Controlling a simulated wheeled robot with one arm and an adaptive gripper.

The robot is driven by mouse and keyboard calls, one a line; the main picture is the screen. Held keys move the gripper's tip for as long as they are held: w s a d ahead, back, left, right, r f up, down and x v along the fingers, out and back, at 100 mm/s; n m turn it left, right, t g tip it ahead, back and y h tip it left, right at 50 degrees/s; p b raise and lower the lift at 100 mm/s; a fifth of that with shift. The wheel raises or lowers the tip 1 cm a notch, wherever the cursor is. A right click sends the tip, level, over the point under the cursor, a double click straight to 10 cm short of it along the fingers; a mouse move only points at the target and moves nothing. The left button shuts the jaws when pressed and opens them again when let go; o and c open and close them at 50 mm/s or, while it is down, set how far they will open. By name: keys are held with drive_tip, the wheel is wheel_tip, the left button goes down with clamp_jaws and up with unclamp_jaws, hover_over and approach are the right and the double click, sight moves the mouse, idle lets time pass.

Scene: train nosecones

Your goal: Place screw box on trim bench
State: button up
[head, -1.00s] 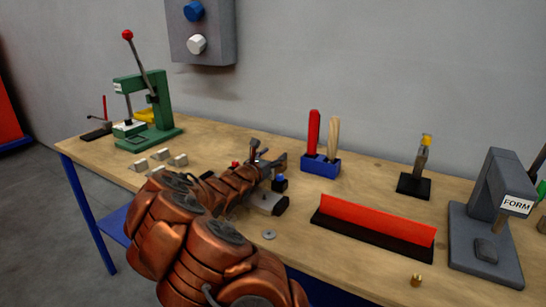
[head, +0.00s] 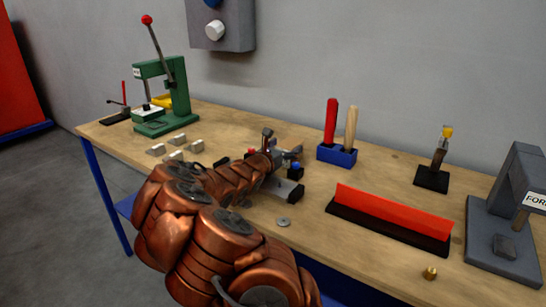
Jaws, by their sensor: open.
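The wooden-topped bench (head: 300,262) with blue legs runs along the wall. My gripper (head: 290,155) is at the end of the copper-coloured arm, over the middle of the bench, left of a blue tool block (head: 337,154). It is open, and I see nothing held in it. A small dark piece with a blue top (head: 295,168) and a grey fixture (head: 284,190) are close by it, partly hidden by the arm. No box is plainly recognisable as the screw box.
A green lever press (head: 165,100) stands at the left end, with several small grey blocks (head: 180,150) before it. A red strip on a black base (head: 392,212), a brass piece (head: 430,273) and a grey forming press (head: 505,225) are to the right. Bare bench lies between them.

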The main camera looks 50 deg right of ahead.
drive_tip(key=shift+s+a, duration=0.15)
drive_tip(key=shift+a, duration=2.35)
drive_tip(key=shift+s+a, duration=0.15)
drive_tip(key=shift+a, duration=2.35)
